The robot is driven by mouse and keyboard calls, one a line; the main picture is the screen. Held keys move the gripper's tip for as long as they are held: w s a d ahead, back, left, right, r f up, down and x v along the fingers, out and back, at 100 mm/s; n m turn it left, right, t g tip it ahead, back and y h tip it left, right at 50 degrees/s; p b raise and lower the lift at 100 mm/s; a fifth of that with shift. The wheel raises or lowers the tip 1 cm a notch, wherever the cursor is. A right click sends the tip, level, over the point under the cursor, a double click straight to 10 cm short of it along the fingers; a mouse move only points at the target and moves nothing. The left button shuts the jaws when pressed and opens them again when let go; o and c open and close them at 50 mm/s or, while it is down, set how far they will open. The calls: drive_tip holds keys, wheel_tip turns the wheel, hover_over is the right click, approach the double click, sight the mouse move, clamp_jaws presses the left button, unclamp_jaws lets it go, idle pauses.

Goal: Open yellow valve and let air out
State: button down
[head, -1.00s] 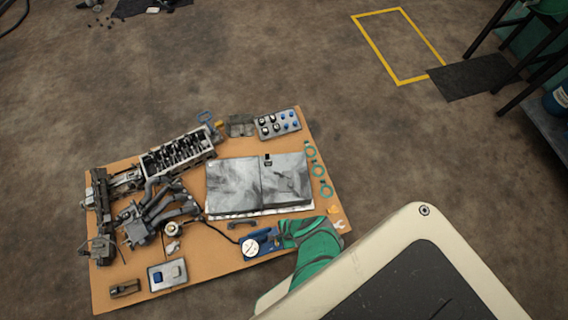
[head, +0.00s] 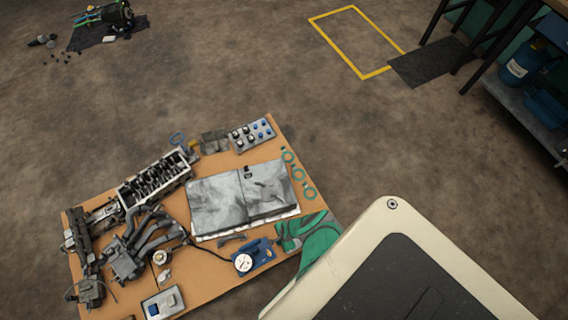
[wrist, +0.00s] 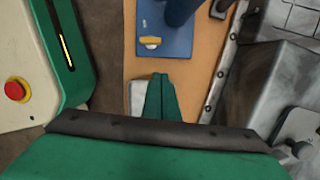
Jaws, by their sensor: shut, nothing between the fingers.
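The yellow valve (wrist: 150,42) shows in the wrist view as a small yellow and white knob on a blue body (wrist: 172,46). My gripper (wrist: 160,78) is shut and empty. In the head view the blue device (head: 262,252) lies on the brown board with a round white gauge (head: 243,263) and a dark hose. The valve itself is too small to make out there. Green shapes (head: 318,240) lie beside the device; my gripper is not clearly distinguishable there.
My own pale base fills the lower right. Open floor lies beyond the board.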

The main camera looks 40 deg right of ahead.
drive_tip(key=v, duration=0.8)
drive_tip(key=shift+s+d+r, duration=0.15)
drive_tip(key=shift+s, duration=0.1)
